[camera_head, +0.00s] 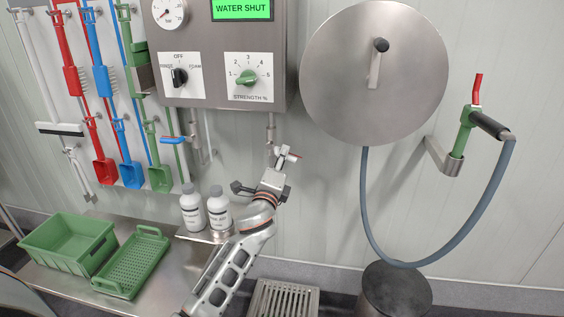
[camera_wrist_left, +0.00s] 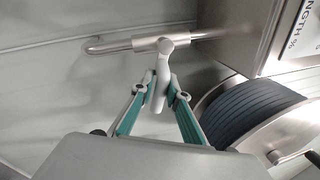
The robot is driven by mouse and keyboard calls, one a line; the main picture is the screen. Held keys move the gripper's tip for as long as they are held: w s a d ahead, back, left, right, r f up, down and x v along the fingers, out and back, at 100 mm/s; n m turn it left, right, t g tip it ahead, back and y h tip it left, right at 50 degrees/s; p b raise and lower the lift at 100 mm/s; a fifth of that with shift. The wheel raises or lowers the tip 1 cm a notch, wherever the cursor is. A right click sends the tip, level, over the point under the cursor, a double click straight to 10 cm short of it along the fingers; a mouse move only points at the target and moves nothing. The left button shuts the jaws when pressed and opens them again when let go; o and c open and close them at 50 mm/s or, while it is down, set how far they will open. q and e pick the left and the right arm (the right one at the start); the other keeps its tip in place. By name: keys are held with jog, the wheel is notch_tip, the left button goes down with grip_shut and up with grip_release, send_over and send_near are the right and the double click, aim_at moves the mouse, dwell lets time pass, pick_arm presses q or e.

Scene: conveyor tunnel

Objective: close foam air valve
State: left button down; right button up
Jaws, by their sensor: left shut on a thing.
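The foam air valve (camera_head: 288,154), with a pale grey lever, sits on a pipe under the right part of the steel control box (camera_head: 230,95). In the left wrist view its lever (camera_wrist_left: 162,82) hangs from the metal pipe (camera_wrist_left: 190,37) and stands between my fingers. My left gripper (camera_head: 277,168) reaches up from below and is shut on this lever; the teal fingers (camera_wrist_left: 162,97) touch it from both sides. My gripper hides part of the valve in the head view. My right gripper is not in view.
A blue-handled valve (camera_head: 173,139) sits to the left under the box. White bottles (camera_head: 192,210), a green crate (camera_head: 68,244) and a green basket (camera_head: 131,262) stand on the steel bench. A hose reel (camera_head: 340,110) is on the right wall. The box display reads "WATER SHUT".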

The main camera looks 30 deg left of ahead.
pick_arm(q)
jog(key=n, duration=0.1)
jog(key=r+n, duration=0.1)
jog(key=n, duration=0.1)
jog(key=shift+d+r+y, duration=0.3)
jog(key=shift+r+n, duration=0.35)
jog(key=shift+n, duration=0.35)
jog(key=shift+r, duration=0.1)
jog(key=c, duration=2.1)
grip_release()
jog(key=shift+o, duration=0.3)
jog(key=shift+a+f, duration=0.1)
jog(key=shift+f, duration=0.15)
jog(key=shift+s+f, duration=0.2)
jog(key=shift+s, duration=0.15)
jog(key=v, duration=1.1)
jog(key=shift+d+r, duration=0.2)
jog(key=shift+d, duration=0.05)
